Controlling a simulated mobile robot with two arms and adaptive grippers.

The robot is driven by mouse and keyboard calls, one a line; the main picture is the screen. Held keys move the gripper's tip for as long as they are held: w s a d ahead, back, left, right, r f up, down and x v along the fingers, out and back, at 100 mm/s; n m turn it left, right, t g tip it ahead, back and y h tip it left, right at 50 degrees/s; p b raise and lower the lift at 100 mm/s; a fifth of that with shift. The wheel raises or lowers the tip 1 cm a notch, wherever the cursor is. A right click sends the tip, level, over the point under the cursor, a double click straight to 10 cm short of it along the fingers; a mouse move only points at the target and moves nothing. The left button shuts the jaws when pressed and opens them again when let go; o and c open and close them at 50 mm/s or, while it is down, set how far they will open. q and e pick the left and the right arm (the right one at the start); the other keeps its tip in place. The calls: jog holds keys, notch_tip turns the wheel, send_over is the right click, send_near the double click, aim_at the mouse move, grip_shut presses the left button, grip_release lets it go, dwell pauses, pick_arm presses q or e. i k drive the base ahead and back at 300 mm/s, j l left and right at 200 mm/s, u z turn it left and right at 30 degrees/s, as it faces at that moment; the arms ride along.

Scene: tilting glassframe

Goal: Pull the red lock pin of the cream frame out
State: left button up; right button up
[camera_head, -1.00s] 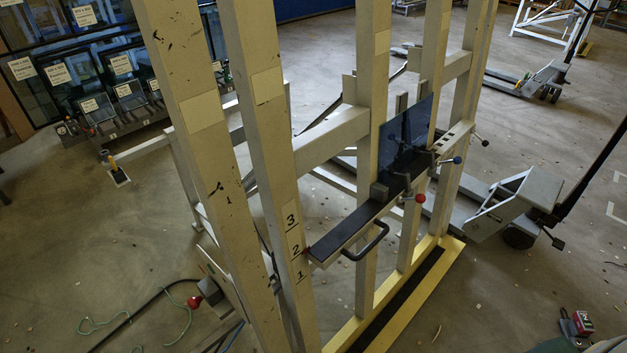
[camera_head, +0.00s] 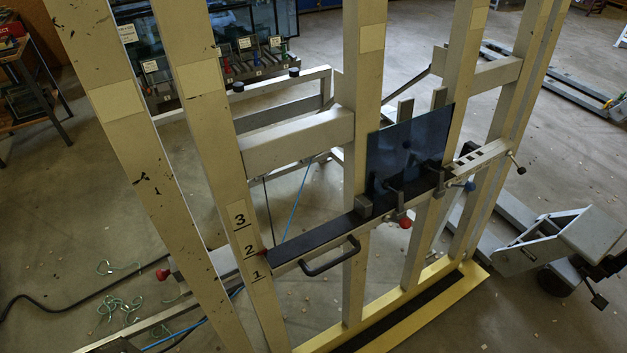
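The cream frame (camera_head: 225,190) stands upright across the middle of the head view, with tall scuffed posts and cross bars. A red knob (camera_head: 162,274) sticks out at its lower left, behind the left post. A small red tip (camera_head: 264,253) shows at the left end of the black-topped ledge, beside the number 2. Another red ball knob (camera_head: 405,222) hangs under the ledge. I cannot tell for sure which of these is the lock pin. Neither of my grippers is in view.
A dark glass pane (camera_head: 405,150) stands on the ledge (camera_head: 310,236), which has a black handle (camera_head: 330,258). A yellow base rail (camera_head: 400,310) runs along the floor. A pallet jack (camera_head: 570,240) stands at right. Green cord (camera_head: 120,305) lies on the floor at left.

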aim_at(162, 274)
jog(key=u, duration=1.35)
jog(key=i+j+z, duration=0.15)
jog(key=j+z, duration=0.3)
jog(key=j, duration=0.4)
jog(key=j+z, duration=0.4)
jog(key=j, duration=0.45)
jog(key=k+j+z, duration=0.1)
jog(key=j+z, duration=0.35)
jog(key=j, duration=0.45)
